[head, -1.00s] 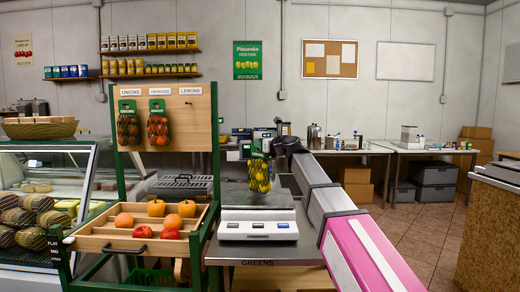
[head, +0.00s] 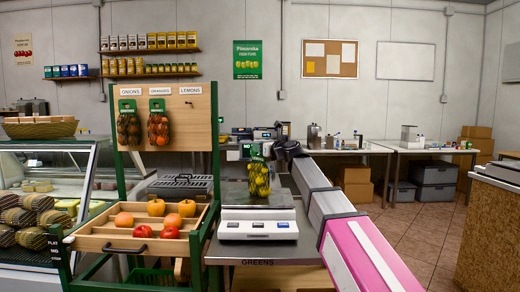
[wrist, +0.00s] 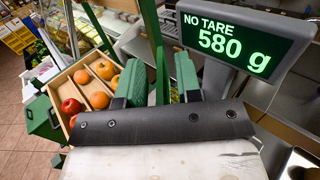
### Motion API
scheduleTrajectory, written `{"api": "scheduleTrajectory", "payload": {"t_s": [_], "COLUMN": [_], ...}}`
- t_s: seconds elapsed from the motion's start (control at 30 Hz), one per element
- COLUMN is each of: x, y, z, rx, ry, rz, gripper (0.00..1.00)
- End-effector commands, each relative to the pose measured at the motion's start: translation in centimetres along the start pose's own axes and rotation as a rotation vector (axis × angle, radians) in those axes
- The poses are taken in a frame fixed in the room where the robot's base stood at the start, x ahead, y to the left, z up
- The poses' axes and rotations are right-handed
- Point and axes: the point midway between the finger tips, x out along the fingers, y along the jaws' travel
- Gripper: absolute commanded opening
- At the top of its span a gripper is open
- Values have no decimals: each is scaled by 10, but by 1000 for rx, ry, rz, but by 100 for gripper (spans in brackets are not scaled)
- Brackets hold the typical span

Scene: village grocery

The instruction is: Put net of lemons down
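The net of lemons (head: 259,182) hangs below a green header card and shows yellow fruit. Its bottom meets the dark plate of the scale (head: 258,228), and it looks upright. The scale's display (wrist: 235,38) reads "NO TARE 580 g" in the wrist view. My gripper (head: 271,147) is at the top of the net, by the header card. In the wrist view my gripper (wrist: 162,82) shows two green-padded fingers with a visible gap between them, so it looks open. The net is mostly hidden behind the dark gripper body there.
A slanted wooden tray (head: 100,238) of oranges and red apples is left of the scale. Behind it a wooden board (head: 190,118) holds nets of onions and oranges; its lemons hook is empty. A glass display case is far left.

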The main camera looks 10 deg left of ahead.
Motion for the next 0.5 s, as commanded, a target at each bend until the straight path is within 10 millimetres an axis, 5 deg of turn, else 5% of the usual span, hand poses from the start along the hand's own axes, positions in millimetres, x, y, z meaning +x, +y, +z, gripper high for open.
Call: {"api": "scheduleTrajectory", "payload": {"t_s": [0.5], "x": [-95], "y": [2], "z": [-1], "rx": [0], "ry": [-1], "rz": [-2], "gripper": [32]}}
